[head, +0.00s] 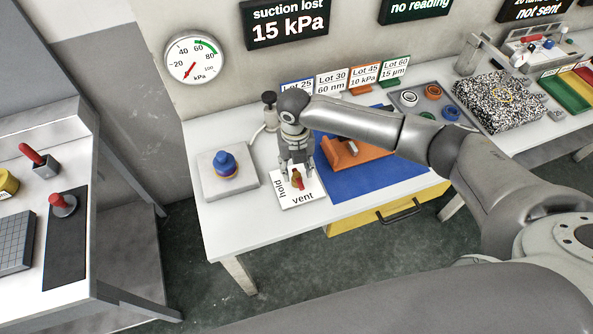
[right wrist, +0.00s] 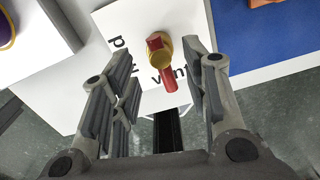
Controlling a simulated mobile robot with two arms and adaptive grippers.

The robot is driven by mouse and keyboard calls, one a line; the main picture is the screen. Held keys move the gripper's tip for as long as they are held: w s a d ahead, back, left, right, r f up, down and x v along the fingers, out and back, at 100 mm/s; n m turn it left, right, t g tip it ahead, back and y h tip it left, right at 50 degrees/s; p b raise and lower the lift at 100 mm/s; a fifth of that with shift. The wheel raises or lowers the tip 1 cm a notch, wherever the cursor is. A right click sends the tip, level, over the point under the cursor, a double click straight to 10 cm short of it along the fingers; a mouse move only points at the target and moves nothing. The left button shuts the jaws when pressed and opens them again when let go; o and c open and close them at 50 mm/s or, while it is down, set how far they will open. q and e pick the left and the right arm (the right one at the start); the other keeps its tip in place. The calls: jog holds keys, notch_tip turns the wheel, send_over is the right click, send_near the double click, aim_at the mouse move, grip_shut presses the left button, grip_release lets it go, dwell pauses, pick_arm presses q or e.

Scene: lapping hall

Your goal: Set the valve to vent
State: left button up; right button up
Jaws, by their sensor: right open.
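The valve (head: 298,182) has a brass-coloured body and a red handle. It sits on a white plate (head: 284,202) marked "hold" and "vent". In the right wrist view the red handle (right wrist: 169,80) points toward the "vent" word and covers part of it. My right gripper (head: 297,172) is open above the plate. In the right wrist view its fingers (right wrist: 165,75) are to either side of the handle, with gaps showing; whether they touch it lower down I cannot tell. My left gripper is not in view.
A gauge (head: 194,60) hangs on the wall beside a display (head: 286,22) reading "suction lost 15 kPa". A pale block (head: 215,185) with a blue-topped knob stands left of the plate. An orange fixture (head: 365,158) on a blue mat (head: 375,185) lies to the right.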

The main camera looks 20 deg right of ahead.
aim_at(296, 175)
notch_tip(296, 175, up, 9)
dwell(0.3)
jog(key=shift+a+r, duration=0.1)
